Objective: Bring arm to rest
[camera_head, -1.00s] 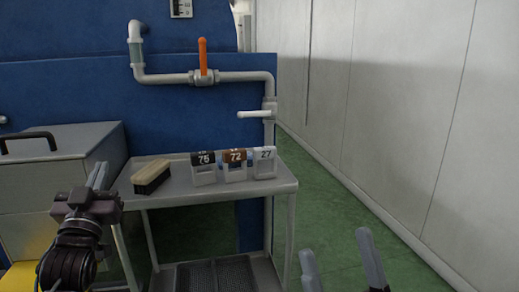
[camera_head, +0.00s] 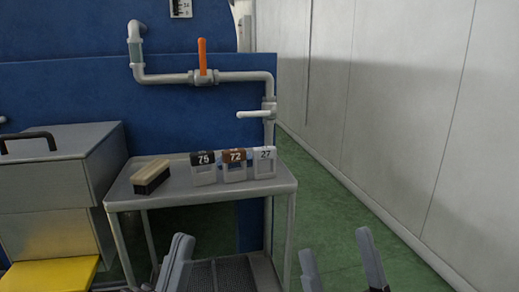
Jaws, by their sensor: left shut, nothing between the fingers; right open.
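My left gripper (camera_head: 177,262) is at the bottom of the head view, in front of the grey side table (camera_head: 215,199) and below its top. Its fingers are together with nothing between them; the rest of the arm is out of frame. My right gripper (camera_head: 340,262) is at the bottom, right of the table, over the green floor. Its two fingers stand apart and empty.
On the table are a wooden brush (camera_head: 151,175) and tags numbered 75 (camera_head: 203,170), 72 (camera_head: 234,167) and 27 (camera_head: 264,164). Behind, pipes carry an orange-handled valve (camera_head: 202,60) and a white-handled valve (camera_head: 254,114). A grey cabinet (camera_head: 50,190) and yellow step (camera_head: 48,274) stand left.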

